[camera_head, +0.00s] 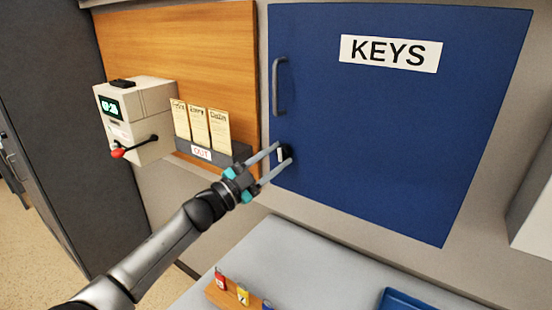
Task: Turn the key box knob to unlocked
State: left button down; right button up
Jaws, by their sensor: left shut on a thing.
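The key box (390,130) is a blue cabinet door on the wall, with a white KEYS label (390,53) at its top and a grey handle (281,86) near its left edge. A small dark knob (288,151) with a white mark sits below the handle, near the door's left edge. My left gripper (283,154) is at the knob with its two fingers on either side, shut on it. The fingers partly hide the knob, so I cannot tell its exact angle. The door looks closed. My right gripper is not in view.
A time clock (137,115) with a red-tipped lever hangs on the left. Cards stand in a rack marked OUT (202,153) beside the key box. Below, a grey table (290,262) bears a wooden strip with coloured tags (243,294) and a blue tray (400,299).

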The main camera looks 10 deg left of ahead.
pick_arm(q)
jog(key=shift+m+g, duration=0.4)
jog(key=shift+m, duration=0.6)
jog(key=shift+c, duration=2.2)
grip_release()
jog(key=b+v, duration=0.1)
jog(key=v, duration=1.4)
jog(key=shift+a+b, duration=0.25)
jog(key=shift+b, duration=0.1)
